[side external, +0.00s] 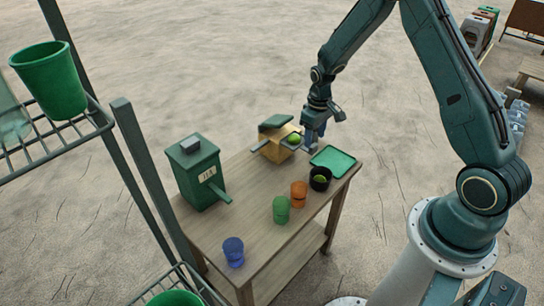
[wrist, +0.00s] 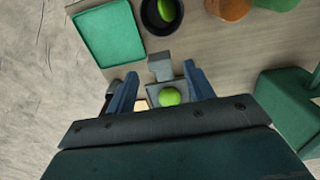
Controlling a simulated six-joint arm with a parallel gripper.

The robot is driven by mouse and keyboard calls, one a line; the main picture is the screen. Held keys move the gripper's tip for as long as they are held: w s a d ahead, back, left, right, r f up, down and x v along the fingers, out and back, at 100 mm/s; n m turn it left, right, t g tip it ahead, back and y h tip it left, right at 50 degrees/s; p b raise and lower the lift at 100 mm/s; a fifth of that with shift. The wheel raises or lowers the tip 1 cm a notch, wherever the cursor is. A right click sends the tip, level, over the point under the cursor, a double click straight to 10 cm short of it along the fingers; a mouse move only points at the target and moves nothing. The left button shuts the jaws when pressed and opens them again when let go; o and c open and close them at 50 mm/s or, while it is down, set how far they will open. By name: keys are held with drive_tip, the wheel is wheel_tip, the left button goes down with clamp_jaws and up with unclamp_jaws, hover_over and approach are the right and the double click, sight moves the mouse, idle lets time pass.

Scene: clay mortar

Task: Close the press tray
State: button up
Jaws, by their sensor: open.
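The press (side external: 281,152) is a small wooden box with a dark green top, at the back of the table in the side view. A green ball (side external: 294,138) shows at its right side. In the wrist view a grey tray (wrist: 153,89) holds this green ball (wrist: 170,97), and a grey block like a handle (wrist: 160,68) sticks out from it. The tray appears drawn out. My gripper (side external: 315,141) is beside the press's right side. In the wrist view my gripper (wrist: 160,72) is open, its blue fingers on either side of the tray; contact cannot be told.
A green flat tray (side external: 333,160), a black bowl (side external: 319,184) with a green ball, and orange (side external: 299,189), green (side external: 281,213) and blue (side external: 233,250) cups stand on the table. A green box (side external: 193,175) stands at left, near a rack (side external: 95,120).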

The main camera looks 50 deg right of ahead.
sight(314, 145)
drive_tip(key=shift+f, duration=1.75)
clamp_jaws()
